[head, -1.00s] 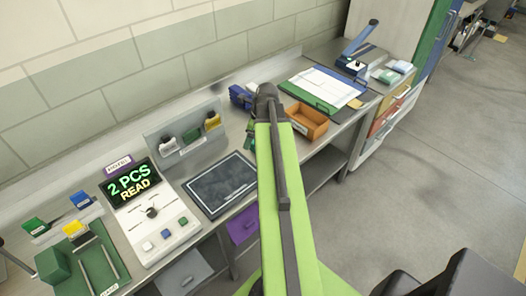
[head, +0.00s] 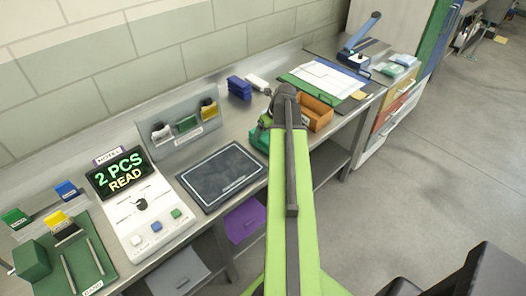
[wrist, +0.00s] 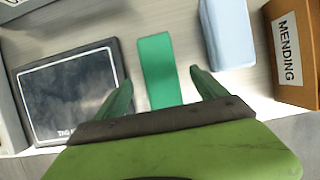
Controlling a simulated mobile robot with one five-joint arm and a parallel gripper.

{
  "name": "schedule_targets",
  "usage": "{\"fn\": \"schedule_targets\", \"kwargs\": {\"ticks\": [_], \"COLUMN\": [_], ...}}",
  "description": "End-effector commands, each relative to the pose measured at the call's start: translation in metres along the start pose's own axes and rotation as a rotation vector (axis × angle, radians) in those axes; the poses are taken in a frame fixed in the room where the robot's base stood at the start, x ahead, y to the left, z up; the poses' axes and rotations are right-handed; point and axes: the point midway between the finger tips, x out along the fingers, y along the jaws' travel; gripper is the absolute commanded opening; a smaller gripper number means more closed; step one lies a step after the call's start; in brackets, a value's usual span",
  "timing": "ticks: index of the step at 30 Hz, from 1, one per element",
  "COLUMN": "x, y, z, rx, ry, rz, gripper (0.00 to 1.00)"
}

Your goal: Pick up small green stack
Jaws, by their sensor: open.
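The small green stack (wrist: 160,70) lies on the bench in the wrist view, a flat green strip. My gripper (wrist: 161,80) is open, with one dark green finger on each side of the strip's near part. The fingers look apart from it, and their height above the bench is hard to tell. In the head view my gripper (head: 262,132) is low over the bench, right of the dark pad, and my arm hides much of that spot.
The dark pad (wrist: 70,92) lies left of the strip. A pale blue block (wrist: 228,35) is close on its right, then the orange MENDING tray (wrist: 295,55). A blue stack (head: 239,88) and white block (head: 257,82) lie behind. A sign console (head: 140,205) stands left.

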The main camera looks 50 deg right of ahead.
Motion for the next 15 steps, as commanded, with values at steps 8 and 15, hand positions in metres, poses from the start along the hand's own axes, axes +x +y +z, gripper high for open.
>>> {"fn": "schedule_targets", "kwargs": {"ticks": [8, 15], "x": [0.018, 0.056], "y": [0.000, 0.000], "z": [0.000, -0.006], "rx": [0.000, -0.001], "ry": [0.000, 0.000], "rz": [0.000, 0.000], "gripper": [0.82, 0.82]}}
